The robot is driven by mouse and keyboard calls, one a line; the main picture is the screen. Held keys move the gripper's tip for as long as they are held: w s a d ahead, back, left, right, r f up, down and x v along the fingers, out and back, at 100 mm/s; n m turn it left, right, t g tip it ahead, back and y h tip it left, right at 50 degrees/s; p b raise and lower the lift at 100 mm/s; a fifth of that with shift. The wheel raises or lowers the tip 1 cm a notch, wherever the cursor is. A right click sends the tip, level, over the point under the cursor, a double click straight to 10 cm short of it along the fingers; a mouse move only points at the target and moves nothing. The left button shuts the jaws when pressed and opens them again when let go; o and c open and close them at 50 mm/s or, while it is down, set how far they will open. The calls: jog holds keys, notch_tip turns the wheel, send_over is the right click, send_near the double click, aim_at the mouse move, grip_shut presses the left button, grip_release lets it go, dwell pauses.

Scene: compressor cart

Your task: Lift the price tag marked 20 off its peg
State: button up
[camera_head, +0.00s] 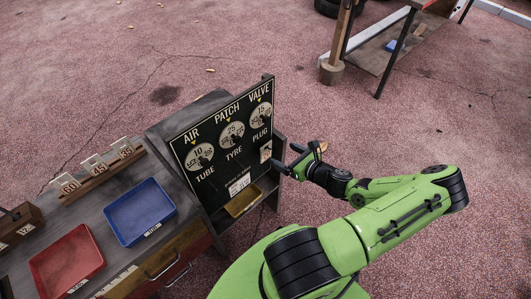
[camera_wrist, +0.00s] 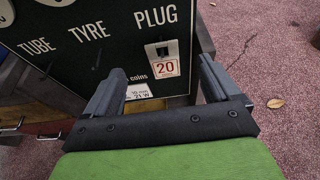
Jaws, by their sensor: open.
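The price tag marked 20 (camera_wrist: 166,67) hangs on the dark board below the word PLUG, a white card with red digits and a dark slot near its top. It also shows small in the head view (camera_head: 266,151), at the board's lower right. The peg itself is too small to make out clearly. My gripper (camera_wrist: 158,80) is open, its two fingers spread to either side of the tag in the wrist view, with nothing between them in contact. In the head view my gripper (camera_head: 300,160) is just right of the board's edge.
The board (camera_head: 180,150) stands on the cart beside a blue tray (camera_head: 140,212) and a red tray (camera_head: 66,263). A white label (camera_wrist: 139,91) sits low on the board. Open pavement lies to the right.

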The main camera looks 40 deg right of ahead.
aim_at(267, 145)
jog(key=b+x, duration=0.2)
jog(key=x, duration=0.7)
jog(key=shift+f+b, duration=0.15)
jog(key=shift+b, duration=0.2)
jog(key=c, duration=1.4)
